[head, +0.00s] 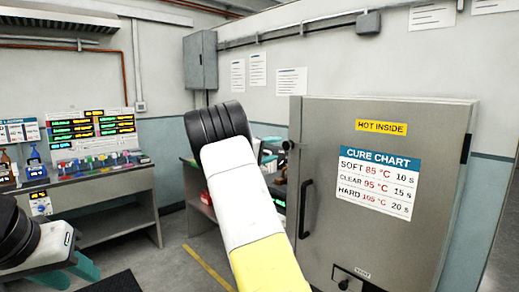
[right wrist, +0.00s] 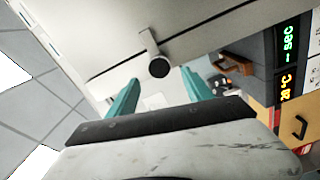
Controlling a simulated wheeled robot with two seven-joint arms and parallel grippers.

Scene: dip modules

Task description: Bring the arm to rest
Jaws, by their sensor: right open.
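My right arm rises through the middle of the head view, with a yellow and white link and a black joint. Its gripper is largely hidden behind the arm there. In the right wrist view my right gripper (right wrist: 153,98) is open, its two teal fingers apart with nothing held between them. A dark round knob on a pale bracket (right wrist: 158,67) shows beyond the fingertips, apparently not touched. My left gripper (head: 74,270) is at the lower left of the head view, with teal finger parts by a white body. It is partly cut off, and its opening is unclear.
A grey oven (head: 400,240) with a cure chart (head: 378,181) and black handle (head: 304,208) stands at the right, door shut. A bench (head: 100,183) with several small coloured items and a lit display board (head: 91,127) stands at the left. Floor shows between them.

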